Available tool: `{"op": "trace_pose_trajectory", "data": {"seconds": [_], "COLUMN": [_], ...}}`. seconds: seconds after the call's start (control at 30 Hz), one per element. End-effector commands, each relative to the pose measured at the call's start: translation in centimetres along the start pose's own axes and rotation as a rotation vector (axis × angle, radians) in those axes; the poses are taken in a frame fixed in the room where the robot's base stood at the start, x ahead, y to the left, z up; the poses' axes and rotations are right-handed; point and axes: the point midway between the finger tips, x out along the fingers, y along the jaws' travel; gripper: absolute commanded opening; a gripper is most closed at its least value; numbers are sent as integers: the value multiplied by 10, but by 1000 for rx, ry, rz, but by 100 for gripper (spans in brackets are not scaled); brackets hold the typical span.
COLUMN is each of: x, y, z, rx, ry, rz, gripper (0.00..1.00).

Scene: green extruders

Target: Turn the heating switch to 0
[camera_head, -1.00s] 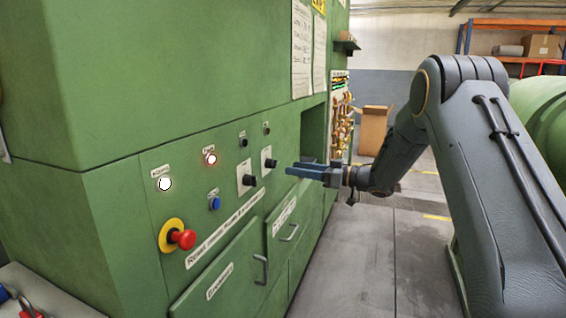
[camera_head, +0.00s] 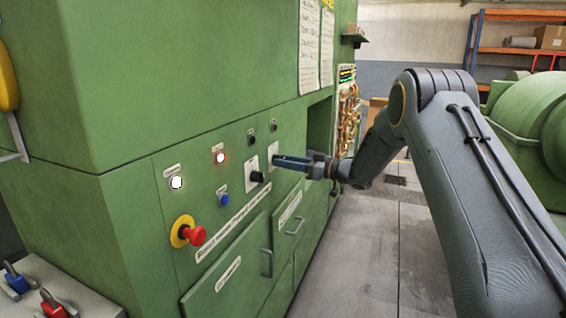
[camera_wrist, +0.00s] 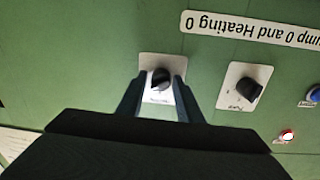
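The control panel has two black rotary switches on white plates. The far one (camera_wrist: 162,76) sits between my fingertips in the wrist view; its small label is too blurred to read. The other switch (camera_head: 257,177) is nearer in the head view and also shows in the wrist view (camera_wrist: 248,91), with a label that seems to read Pump. My gripper (camera_head: 281,161) is at the panel, its fingers on either side of the far switch (camera_wrist: 160,82). The fingers look open, with small gaps beside the knob. In the head view my gripper mostly hides that switch.
A red emergency button (camera_head: 195,236) on a yellow ring, a blue button (camera_head: 224,200), a white lamp (camera_head: 176,183) and a lit red lamp (camera_head: 220,158) are on the panel. Drawer handles (camera_head: 268,263) stick out below. The floor (camera_head: 360,250) beside the machine is clear.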

Motion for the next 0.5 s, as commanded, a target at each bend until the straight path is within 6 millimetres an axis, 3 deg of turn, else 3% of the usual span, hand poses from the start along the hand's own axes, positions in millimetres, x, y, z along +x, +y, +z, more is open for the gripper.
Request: {"op": "trace_pose_trajectory", "data": {"seconds": [0.03, 0.17, 0.2, 0.5], "x": [0, 0, 12, 2], "y": [0, 0, -6, 0], "z": [0, 0, 0, 0], "rx": [0, 0, 0, -43], "ry": [0, 0, 0, 3], "rz": [0, 1, -3, 0], "gripper": [24, 4, 4, 4]}}
